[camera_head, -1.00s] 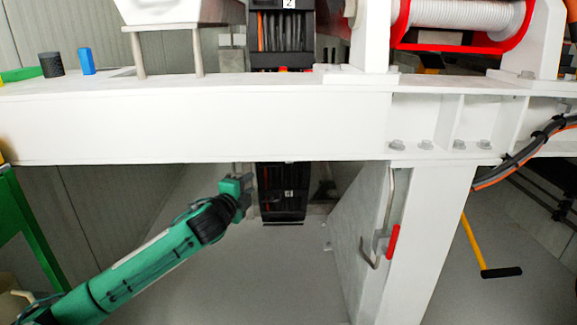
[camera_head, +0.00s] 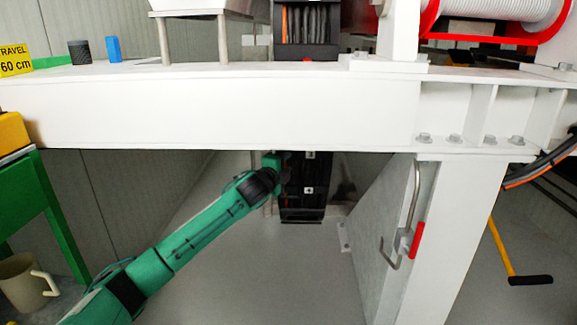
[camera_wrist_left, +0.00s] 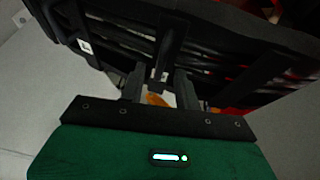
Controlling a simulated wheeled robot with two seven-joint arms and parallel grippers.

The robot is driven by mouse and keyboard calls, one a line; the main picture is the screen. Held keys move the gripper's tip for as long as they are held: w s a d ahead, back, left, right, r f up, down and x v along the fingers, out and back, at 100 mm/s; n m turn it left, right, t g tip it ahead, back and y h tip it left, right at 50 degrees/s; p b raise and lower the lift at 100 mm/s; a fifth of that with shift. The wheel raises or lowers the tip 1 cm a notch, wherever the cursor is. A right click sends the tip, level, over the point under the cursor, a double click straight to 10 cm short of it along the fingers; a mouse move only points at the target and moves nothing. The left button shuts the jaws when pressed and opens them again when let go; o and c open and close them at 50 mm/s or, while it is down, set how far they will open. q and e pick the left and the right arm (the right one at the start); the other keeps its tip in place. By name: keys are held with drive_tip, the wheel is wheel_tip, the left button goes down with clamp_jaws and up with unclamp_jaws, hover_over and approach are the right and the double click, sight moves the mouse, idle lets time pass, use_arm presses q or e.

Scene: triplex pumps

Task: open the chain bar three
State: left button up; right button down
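The black cable chain (camera_head: 301,212) hangs behind the white beam, with small white labels on its bars. One label looks like a 4; the upper one is too small to read. My left gripper (camera_head: 284,170) is at the chain's left side, below the beam, its fingers hard to make out. In the left wrist view, the two fingers (camera_wrist_left: 160,88) are apart. A dark bar part (camera_wrist_left: 171,40) of the chain with a small white label reaches down between them. I cannot tell whether the fingers touch it. My right gripper is not in view.
The white beam (camera_head: 200,118) crosses above my left arm. A white post (camera_head: 437,250) with a grey panel and red-gripped handle (camera_head: 416,240) stands right. A green table (camera_head: 45,215) and beige mug (camera_head: 25,284) are at left. The floor below the chain is clear.

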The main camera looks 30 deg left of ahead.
sight(304, 156)
use_arm(q)
drive_tip(key=shift+w+a+b, duration=0.2)
drive_tip(key=shift+w+b, duration=0.1)
drive_tip(key=shift+w, duration=0.9)
clamp_jaws()
